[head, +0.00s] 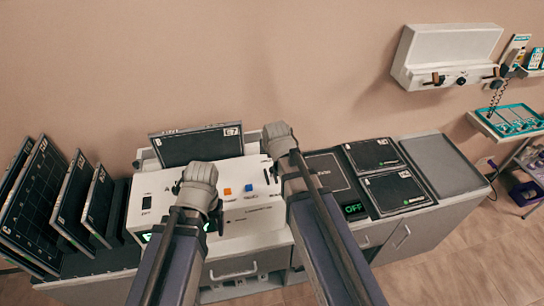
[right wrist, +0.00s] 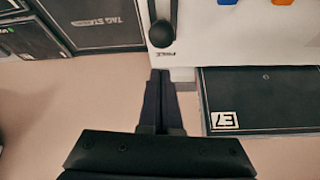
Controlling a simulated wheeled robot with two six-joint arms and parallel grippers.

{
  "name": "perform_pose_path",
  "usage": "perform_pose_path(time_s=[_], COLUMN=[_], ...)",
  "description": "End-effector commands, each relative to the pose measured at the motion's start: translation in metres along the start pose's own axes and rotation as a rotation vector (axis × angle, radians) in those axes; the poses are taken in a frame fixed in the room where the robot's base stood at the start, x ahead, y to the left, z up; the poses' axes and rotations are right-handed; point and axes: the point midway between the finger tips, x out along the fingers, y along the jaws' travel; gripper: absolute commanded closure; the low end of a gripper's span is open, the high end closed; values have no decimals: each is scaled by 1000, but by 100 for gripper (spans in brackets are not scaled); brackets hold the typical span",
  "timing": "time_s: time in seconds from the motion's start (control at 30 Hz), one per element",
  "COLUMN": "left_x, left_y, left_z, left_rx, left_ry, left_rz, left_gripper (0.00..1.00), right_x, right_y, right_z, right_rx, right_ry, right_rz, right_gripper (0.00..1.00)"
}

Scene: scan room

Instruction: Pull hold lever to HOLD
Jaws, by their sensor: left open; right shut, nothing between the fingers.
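The white control panel (head: 245,215) sits on the counter in the head view, with an orange and a blue button. A black lever with a round knob (right wrist: 162,34) stands on the panel in the right wrist view, beside a small upside-down label. My right gripper (right wrist: 161,76) is shut and empty, its fingertips just short of the panel edge below the knob, apart from it. In the head view, my right gripper (head: 277,135) is at the panel's back right. My left gripper (head: 195,180) is open over the panel's left part; its fingertips are mostly hidden.
A dark plate marked E7 (head: 197,146) stands behind the panel and shows in the right wrist view (right wrist: 260,95). Dark plates (head: 40,195) lean at the left. More plates (head: 373,153) lie on the right counter, beside a bare grey top (head: 442,163).

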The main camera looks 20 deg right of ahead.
Motion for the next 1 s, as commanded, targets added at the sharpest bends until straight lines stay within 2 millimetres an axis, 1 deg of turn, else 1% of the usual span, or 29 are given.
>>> perform_pose_path(time_s=[0.17, 0.5, 0.87, 1.0], left_x=[-3, -17, -16, -20], left_y=[0, -2, -2, -2], left_z=[0, 1, 1, 1], left_rx=[0, 0, -3, -4], left_ry=[0, 0, 0, 0], left_rz=[0, 0, 0, 1], left_gripper=[28, 28, 28, 28], right_x=[-3, -15, -14, -15], right_y=[0, 0, 0, -1], right_z=[-1, -8, -8, -14], right_rx=[0, 0, 0, 0], right_ry=[-1, -1, -1, -1], right_rz=[0, 0, 0, 0], right_gripper=[100, 100, 100, 100])
